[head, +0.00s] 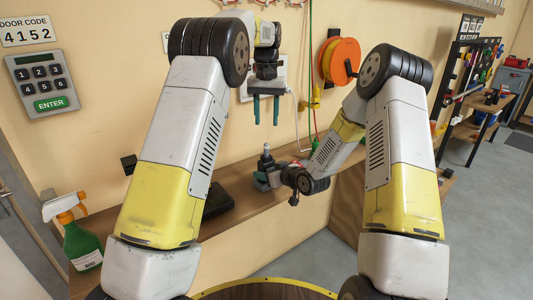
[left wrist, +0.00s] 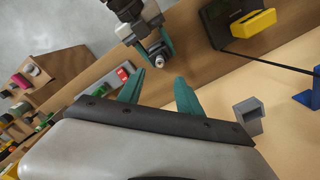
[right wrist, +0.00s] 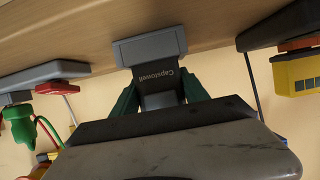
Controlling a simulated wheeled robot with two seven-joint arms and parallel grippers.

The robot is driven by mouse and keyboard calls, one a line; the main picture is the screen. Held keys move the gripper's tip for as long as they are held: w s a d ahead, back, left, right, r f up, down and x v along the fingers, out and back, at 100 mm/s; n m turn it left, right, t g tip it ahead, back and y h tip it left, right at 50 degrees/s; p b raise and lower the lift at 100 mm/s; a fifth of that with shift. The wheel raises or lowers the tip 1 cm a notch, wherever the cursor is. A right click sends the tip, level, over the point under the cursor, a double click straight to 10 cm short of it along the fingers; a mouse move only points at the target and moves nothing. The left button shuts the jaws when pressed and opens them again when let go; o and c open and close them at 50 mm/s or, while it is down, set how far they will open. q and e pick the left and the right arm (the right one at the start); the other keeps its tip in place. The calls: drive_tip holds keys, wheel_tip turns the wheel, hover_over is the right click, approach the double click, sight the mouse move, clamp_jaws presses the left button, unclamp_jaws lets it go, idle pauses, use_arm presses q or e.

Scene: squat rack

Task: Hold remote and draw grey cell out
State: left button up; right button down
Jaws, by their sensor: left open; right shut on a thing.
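My left gripper (head: 266,122) is open and empty, fingers pointing down, above and apart from my right gripper (head: 264,180). In the right wrist view my right gripper (right wrist: 160,98) is shut on a dark body lettered "Capstowell", apparently the remote (right wrist: 160,88). A wider grey block (right wrist: 150,47) sits at its far end, against the wooden shelf; I cannot tell whether it is part of the remote. A small pale-tipped piece, perhaps the grey cell (head: 266,149), points up from the held thing. It also shows between my open fingers, farther off, in the left wrist view (left wrist: 141,71).
A wooden shelf (head: 240,212) runs along the wall. A green spray bottle (head: 80,240) stands at its left end and a black device (head: 217,203) lies on it. An orange reel (head: 340,60) and cables hang on the wall to the right.

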sight(267, 148)
use_arm(q)
wheel_tip(267, 148, down, 11)
drive_tip(key=shift+f, duration=0.2)
idle(0.4)
drive_tip(key=shift+c, duration=0.2)
clamp_jaws()
idle(1.2)
